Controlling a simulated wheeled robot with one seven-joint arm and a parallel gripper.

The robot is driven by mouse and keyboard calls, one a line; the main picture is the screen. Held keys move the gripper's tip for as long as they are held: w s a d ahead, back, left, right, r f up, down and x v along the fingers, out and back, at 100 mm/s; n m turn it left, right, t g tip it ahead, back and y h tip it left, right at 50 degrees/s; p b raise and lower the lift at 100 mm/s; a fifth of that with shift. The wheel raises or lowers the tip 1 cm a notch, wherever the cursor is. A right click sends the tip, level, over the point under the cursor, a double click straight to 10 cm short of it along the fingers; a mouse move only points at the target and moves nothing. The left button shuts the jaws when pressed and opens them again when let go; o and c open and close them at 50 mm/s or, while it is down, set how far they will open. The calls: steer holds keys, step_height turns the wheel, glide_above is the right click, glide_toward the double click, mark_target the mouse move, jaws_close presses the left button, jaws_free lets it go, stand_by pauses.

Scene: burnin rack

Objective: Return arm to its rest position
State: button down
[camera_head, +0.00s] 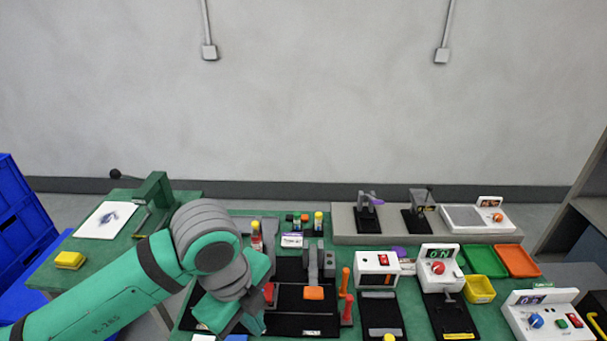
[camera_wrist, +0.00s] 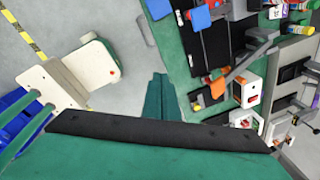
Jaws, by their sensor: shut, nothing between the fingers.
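My green and grey arm (camera_head: 110,300) reaches in from the lower left of the head view and bends at a grey joint above the left part of the green workbench (camera_head: 345,245). Its end points down to my gripper (camera_head: 240,325), partly cut off at the bottom edge. In the wrist view the green fingers of my gripper (camera_wrist: 158,78) lie together with nothing between them. They are over the bench edge and the grey floor, apart from the bench items.
Black fixtures with an orange lever (camera_head: 345,280) stand right of my gripper. White switch boxes (camera_head: 378,261), a yellow bin (camera_head: 480,291), and green and orange trays (camera_head: 517,262) fill the right side. Blue crates (camera_head: 18,225) stand at the left. Open floor (camera_wrist: 100,25) shows beside the bench.

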steer(key=w+d+r+n+t+h, duration=0.5)
steer(key=w+d+n+t+h, duration=0.15)
steer(key=d, duration=0.45)
steer(key=w+d+r+n+t+h, duration=0.4)
steer(key=w+d+n+t+h, duration=0.25)
steer(key=d, duration=0.45)
steer(key=s+a+f+n+t+y, duration=0.1)
steer(key=s+a+f+n+y, duration=0.15)
steer(key=f+n+y, duration=0.35)
steer(key=s+a+f+n+t+y, duration=0.2)
steer(key=s+f+n+y, duration=0.15)
steer(key=f, duration=0.55)
steer(key=s+a+f+n+t+y, duration=0.1)
steer(key=s+a+f+n+y, duration=0.15)
steer(key=s+f+n, duration=0.35)
steer(key=s+a+f+m+g, duration=0.1)
steer(key=s+a+f, duration=0.1)
steer(key=s, duration=0.6)
steer(key=s+a+f+m+g+y, duration=0.1)
steer(key=s+a+f, duration=0.1)
steer(key=s+f, duration=0.2)
steer(key=s+a+f+m+y, duration=0.1)
steer(key=s+a+f+m, duration=0.1)
steer(key=s, duration=0.9)
steer(key=shift+s+f+g, duration=0.35)
steer(key=shift+f+g, duration=0.05)
steer(key=shift+f, duration=0.3)
